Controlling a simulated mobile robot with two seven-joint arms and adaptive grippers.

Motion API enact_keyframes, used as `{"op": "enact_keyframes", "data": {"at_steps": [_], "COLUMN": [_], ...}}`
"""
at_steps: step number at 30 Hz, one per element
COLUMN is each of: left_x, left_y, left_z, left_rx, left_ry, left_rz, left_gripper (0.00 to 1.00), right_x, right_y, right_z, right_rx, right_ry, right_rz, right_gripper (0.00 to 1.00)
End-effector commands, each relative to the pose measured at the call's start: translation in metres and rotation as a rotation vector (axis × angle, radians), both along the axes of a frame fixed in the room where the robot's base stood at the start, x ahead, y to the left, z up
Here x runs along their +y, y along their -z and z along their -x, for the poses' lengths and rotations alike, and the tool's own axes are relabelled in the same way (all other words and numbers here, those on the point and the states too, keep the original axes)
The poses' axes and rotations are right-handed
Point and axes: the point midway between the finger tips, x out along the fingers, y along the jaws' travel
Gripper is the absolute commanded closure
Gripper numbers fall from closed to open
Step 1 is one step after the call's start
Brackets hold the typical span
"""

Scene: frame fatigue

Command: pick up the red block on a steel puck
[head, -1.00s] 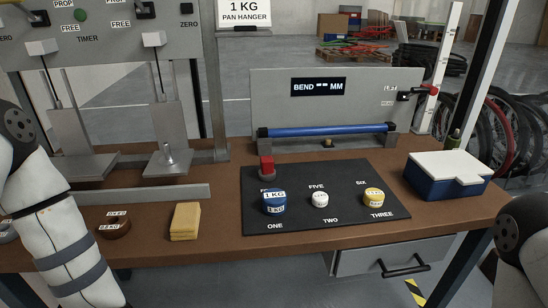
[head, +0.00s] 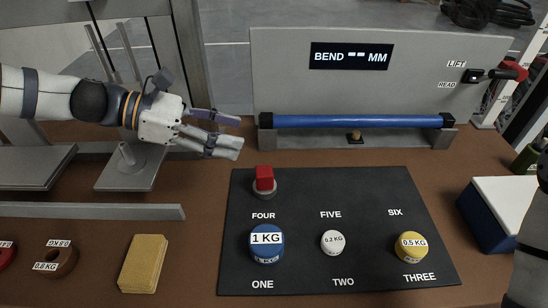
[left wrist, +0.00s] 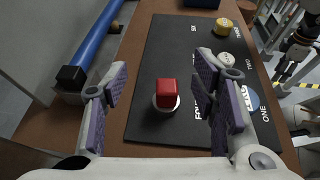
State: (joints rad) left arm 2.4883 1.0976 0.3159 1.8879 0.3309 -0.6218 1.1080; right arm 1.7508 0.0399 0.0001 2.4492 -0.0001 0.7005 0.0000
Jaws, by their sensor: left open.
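The red block (head: 264,178) sits on a round steel puck (head: 264,190) at the FOUR spot of the black mat (head: 310,188). My left gripper (head: 226,134) is open and empty, behind and to the left of the block and apart from it. In the left wrist view, my left gripper (left wrist: 160,84) has its fingers spread wide, and the red block (left wrist: 167,92) on its puck (left wrist: 166,103) shows between and beyond them. Only part of my right arm shows at the right edge of the head view; its gripper is not visible there.
A blue 1 KG weight (head: 266,246), a small white weight (head: 333,242) and a yellow weight (head: 411,248) stand on the mat. The blue bar (head: 350,121) runs behind it. A yellow sponge-like block (head: 143,264) lies left, a blue box with a white lid (head: 510,200) right.

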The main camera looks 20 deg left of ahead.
Motion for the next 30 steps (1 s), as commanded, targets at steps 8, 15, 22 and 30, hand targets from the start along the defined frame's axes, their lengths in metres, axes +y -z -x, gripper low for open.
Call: {"op": "enact_keyframes", "data": {"at_steps": [8, 15, 22, 30], "left_x": [0.001, -0.027, -0.061, -0.065], "left_y": [0.085, 0.092, 0.108, 0.103], "left_z": [0.002, -0.009, -0.022, -0.025], "left_rx": [0.025, 0.011, 0.009, 0.000], "left_ry": [-0.003, 0.003, 0.001, 0.000], "left_rz": [-0.001, -0.002, -0.003, -0.003], "left_gripper": [0.47, 0.47, 0.47, 0.51], "right_x": [0.000, 0.000, 0.000, 0.000], "right_y": [0.021, 0.032, 0.046, 0.045], "right_z": [0.025, 0.035, 0.050, 0.049], "right_rx": [0.090, 0.127, 0.177, 0.174], "right_ry": [0.000, 0.000, -0.001, -0.001], "right_rz": [0.000, 0.000, 0.000, 0.000], "right_gripper": [0.60, 0.60, 0.60, 0.60]}}
